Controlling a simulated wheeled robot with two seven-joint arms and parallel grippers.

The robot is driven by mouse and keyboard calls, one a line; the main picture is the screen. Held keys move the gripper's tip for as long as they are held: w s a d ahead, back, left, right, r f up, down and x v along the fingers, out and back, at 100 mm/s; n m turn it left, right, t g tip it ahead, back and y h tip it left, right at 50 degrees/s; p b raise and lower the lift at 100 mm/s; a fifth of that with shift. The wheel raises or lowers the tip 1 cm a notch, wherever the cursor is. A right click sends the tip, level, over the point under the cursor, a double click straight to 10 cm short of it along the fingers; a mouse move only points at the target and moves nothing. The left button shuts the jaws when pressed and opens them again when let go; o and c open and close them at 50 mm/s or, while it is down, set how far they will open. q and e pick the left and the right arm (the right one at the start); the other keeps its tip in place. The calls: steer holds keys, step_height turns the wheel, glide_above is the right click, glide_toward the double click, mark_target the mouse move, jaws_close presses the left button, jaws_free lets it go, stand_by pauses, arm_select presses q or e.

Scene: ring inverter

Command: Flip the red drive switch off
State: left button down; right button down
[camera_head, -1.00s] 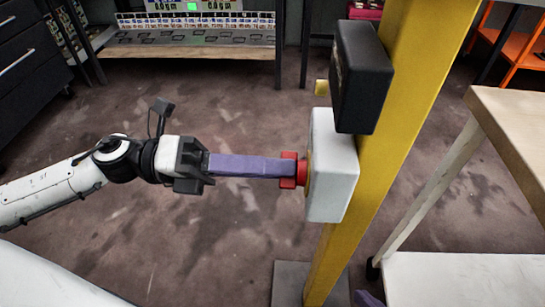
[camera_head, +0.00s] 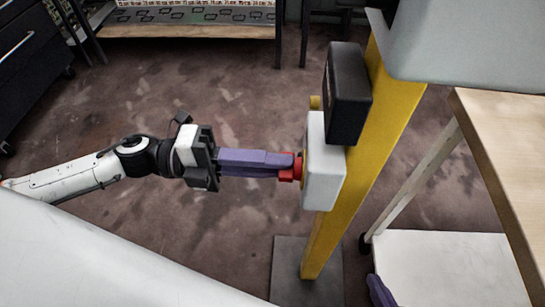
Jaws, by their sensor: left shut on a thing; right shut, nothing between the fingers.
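The red drive switch (camera_head: 291,168) sticks out of the left face of a white box (camera_head: 326,165) on a yellow post. My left gripper (camera_head: 292,167) reaches in from the left with long purple fingers and is shut on the red switch. The fingertips meet the switch knob and partly hide it. The knob's exact angle is hard to make out. Only a purple tip of my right gripper (camera_head: 381,292) shows at the bottom edge, right of the post's base; it is shut and empty.
A black box (camera_head: 347,93) is fixed to the yellow post (camera_head: 372,150) above the white box. The post stands on a grey floor plate (camera_head: 290,270). A wood-topped bench (camera_head: 510,130) with a white lower shelf (camera_head: 450,268) stands at the right. The floor left of the post is clear.

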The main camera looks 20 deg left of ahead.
stand_by(0.3)
arm_select(q)
steer(key=c, duration=1.8)
jaws_free()
steer(key=p+v, duration=0.1)
steer(key=v, duration=0.9)
steer(key=shift+a+p, duration=0.2)
steer(key=shift+p, duration=0.2)
arm_select(e)
steer(key=shift+d+r, duration=0.15)
steer(key=shift+r, duration=0.2)
